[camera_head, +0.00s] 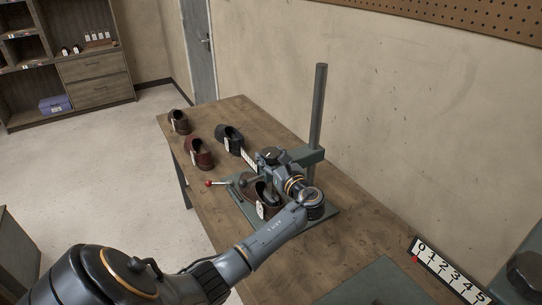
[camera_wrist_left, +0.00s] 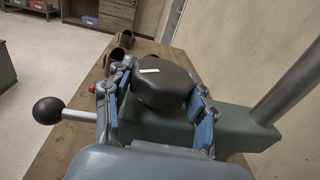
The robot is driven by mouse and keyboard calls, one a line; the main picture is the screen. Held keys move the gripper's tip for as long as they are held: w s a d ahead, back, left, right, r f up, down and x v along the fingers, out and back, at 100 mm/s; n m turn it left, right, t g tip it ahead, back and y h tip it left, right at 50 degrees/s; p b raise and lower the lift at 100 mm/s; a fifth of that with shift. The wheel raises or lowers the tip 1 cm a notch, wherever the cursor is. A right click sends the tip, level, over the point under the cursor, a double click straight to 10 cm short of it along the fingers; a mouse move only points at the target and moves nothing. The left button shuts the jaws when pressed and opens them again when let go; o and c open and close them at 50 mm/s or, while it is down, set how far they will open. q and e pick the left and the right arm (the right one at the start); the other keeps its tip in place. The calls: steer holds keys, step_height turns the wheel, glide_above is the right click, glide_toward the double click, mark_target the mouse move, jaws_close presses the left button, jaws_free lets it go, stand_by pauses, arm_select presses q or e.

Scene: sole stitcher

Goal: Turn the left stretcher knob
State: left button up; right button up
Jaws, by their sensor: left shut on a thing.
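The stretcher knob (camera_head: 271,154) is dark, with a white mark on its top, and sits on the grey-green machine arm. In the left wrist view the knob (camera_wrist_left: 162,84) stands between the two blue-grey fingers. My left gripper (camera_head: 268,159) is shut on it, with one finger on each side; it also shows in the left wrist view (camera_wrist_left: 160,88). The fingers hide the knob's sides. A dark shoe (camera_head: 266,198) with a white tag sits below, partly behind my arm. My right gripper is not in view.
A steel post (camera_head: 318,110) stands just right of the knob. A red-ball lever (camera_head: 208,183) sticks out left, and a black-ball lever (camera_wrist_left: 48,110) is close to my left finger. Several shoes (camera_head: 201,153) stand farther back. A number scale (camera_head: 447,270) lies at the right.

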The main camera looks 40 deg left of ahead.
arm_select(q)
steer(key=n+g+y+b, duration=0.1)
steer(key=n+g, duration=0.2)
steer(key=g, duration=0.1)
steer(key=shift+w+g, duration=0.1)
steer(key=shift+g, duration=0.2)
steer(key=n+g+b, duration=0.3)
steer(key=g+b, duration=0.1)
steer(key=g, duration=0.1)
steer(key=shift+f, duration=0.15)
steer(key=shift+r+n+g+h+b, duration=0.2)
steer(key=shift+n+g+h+b, duration=0.2)
steer(key=shift+n+g+b, duration=0.95)
steer(key=shift+m+b, duration=0.25)
steer(key=shift+b, duration=0.05)
steer(key=o, duration=1.2)
